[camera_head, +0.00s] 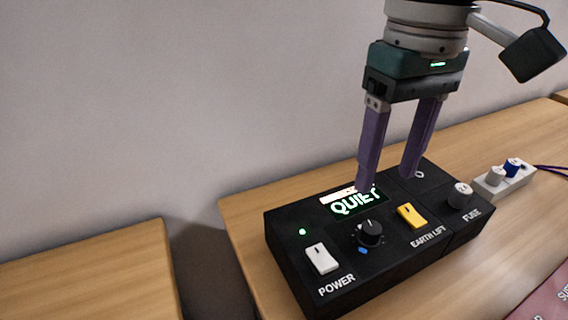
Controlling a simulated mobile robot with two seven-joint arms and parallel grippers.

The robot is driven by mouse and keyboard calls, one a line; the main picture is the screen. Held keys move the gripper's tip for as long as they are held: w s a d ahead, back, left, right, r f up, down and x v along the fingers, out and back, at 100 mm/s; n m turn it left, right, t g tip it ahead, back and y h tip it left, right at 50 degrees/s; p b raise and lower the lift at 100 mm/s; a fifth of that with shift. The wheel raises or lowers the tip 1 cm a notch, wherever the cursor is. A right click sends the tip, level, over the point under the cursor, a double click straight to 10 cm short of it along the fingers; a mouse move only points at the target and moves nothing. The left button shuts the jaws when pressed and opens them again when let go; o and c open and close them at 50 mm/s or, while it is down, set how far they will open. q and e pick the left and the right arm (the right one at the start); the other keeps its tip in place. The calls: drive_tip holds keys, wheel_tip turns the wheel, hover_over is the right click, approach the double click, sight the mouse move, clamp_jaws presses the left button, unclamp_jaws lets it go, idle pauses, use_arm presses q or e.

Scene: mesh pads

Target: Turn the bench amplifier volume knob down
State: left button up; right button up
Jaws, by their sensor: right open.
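The bench amplifier is a black box (290,262) on a wooden table. Its black volume knob (371,232) sits in the middle of the top panel, with a small blue mark beside its lower left. A lit green display (354,202) above the knob reads "QUIET". My right gripper (387,182) comes down from above with two purple fingers spread apart and nothing between them. Its fingertips are over the display and the back part of the panel, behind the knob, apart from it as far as I can tell. The left finger covers a bit of the display. My left gripper is not in view.
The panel also carries a white POWER switch (321,258), a yellow EARTH LIFT switch (411,216), a green light (302,232) and a FUSE cap (460,195). A white block (504,178) with plugs stands to the right. A pink sheet (548,300) lies front right.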

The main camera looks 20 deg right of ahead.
sight(373, 227)
wheel_tip(373, 227, down, 10)
drive_tip(key=shift+s+d+r+b, duration=0.1)
drive_tip(key=shift+r+b, duration=0.15)
drive_tip(key=shift+b, duration=0.6)
clamp_jaws()
